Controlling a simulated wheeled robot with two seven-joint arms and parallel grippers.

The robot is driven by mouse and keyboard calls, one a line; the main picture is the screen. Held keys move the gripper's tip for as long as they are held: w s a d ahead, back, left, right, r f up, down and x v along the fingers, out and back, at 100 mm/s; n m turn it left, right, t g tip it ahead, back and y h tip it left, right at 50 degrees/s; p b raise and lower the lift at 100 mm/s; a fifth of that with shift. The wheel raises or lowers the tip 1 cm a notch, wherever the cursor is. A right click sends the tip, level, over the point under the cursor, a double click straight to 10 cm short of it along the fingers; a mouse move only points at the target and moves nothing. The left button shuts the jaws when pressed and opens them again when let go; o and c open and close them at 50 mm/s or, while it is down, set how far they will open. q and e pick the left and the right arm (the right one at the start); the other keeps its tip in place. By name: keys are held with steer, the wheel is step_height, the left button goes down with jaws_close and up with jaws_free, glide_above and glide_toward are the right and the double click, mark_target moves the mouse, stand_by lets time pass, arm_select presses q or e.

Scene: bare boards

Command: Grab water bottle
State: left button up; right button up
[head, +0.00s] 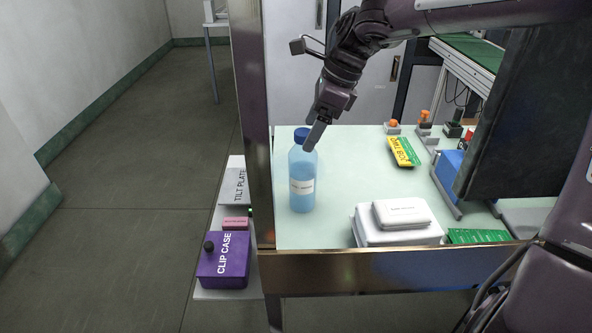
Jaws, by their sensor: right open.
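The water bottle (302,188) is light blue and see-through, with a dark blue cap and a white label. It stands upright near the left edge of the pale green table top (340,190). My right gripper (316,134) comes in from above and the right, pointing down at the bottle's top. Its fingertip overlaps the right side of the bottle's shoulder in the picture, beside the cap. The gripper is open; I cannot tell whether it touches the bottle. My left gripper is not in view.
White cases (398,228) lie stacked at the front of the table. A yellow and green packet (403,151) lies farther back. A dark upright panel (522,115) stands at the right. A dark post (254,110) rises left of the bottle. A purple clip case (223,262) sits on a lower shelf.

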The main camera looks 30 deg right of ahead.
mark_target(300, 148)
steer(key=x, duration=0.6)
steer(key=shift+w+a+f+p, duration=0.15)
steer(key=shift+w+f+p, duration=0.05)
steer(key=shift+p, duration=0.15)
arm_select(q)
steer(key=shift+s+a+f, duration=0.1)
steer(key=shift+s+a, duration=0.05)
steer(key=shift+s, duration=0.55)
arm_select(e)
steer(key=shift+c, duration=0.2)
steer(key=shift+r, duration=0.1)
steer(key=c, duration=1.6)
